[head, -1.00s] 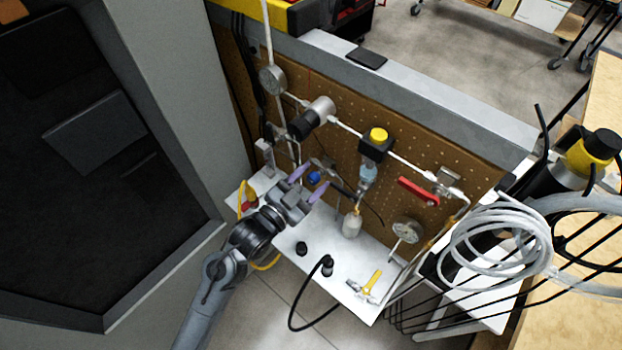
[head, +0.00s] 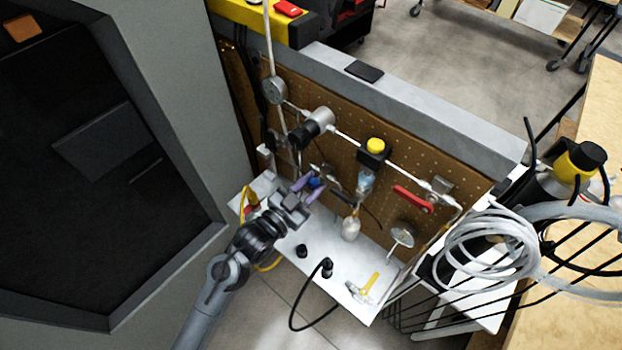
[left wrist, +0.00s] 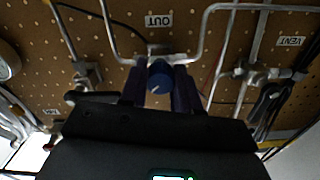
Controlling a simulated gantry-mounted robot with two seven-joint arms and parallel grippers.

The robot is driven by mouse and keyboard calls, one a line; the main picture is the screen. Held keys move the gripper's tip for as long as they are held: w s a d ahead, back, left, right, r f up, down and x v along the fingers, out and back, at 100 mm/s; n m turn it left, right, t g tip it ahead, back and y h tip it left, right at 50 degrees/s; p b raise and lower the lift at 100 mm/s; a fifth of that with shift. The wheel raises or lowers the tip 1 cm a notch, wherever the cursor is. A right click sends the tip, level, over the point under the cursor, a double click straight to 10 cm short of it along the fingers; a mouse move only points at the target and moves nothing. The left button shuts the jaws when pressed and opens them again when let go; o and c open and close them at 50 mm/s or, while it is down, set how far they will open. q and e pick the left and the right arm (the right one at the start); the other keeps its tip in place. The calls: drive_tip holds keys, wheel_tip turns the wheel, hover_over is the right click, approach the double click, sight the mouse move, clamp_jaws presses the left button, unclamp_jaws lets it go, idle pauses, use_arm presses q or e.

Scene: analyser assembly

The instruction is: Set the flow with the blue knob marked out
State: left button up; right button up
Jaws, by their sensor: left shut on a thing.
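The blue knob (head: 315,183) is on the pegboard panel, low and left of centre in the head view. In the left wrist view the blue knob (left wrist: 160,77) sits right below a white label reading OUT (left wrist: 158,20). My left gripper (head: 312,187) has its two purple fingers on either side of the knob, shut on it. The fingers also show in the left wrist view (left wrist: 160,88), one on each side of the knob. A small light mark shows on the knob's face. My right gripper is not in view.
The brown pegboard (head: 290,95) carries metal pipes, gauges, a yellow-topped valve (head: 375,147) and a red lever (head: 412,199). A white shelf (head: 325,245) below holds a bottle (head: 351,228) and small parts. Coiled clear tubing (head: 495,240) hangs at the right.

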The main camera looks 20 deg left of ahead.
use_arm(q)
drive_tip(key=shift+r+n+p, duration=0.25)
drive_tip(key=shift+n+p, duration=0.45)
drive_tip(key=shift+p, duration=0.05)
drive_tip(key=shift+f, duration=0.2)
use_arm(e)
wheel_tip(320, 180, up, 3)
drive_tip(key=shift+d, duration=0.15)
use_arm(q)
drive_tip(key=o, duration=1.1)
drive_tip(key=shift+c, duration=0.2)
drive_tip(key=shift+s, duration=0.1)
drive_tip(key=v, duration=1)
drive_tip(key=shift+s+a, duration=0.15)
drive_tip(key=shift+s, duration=0.15)
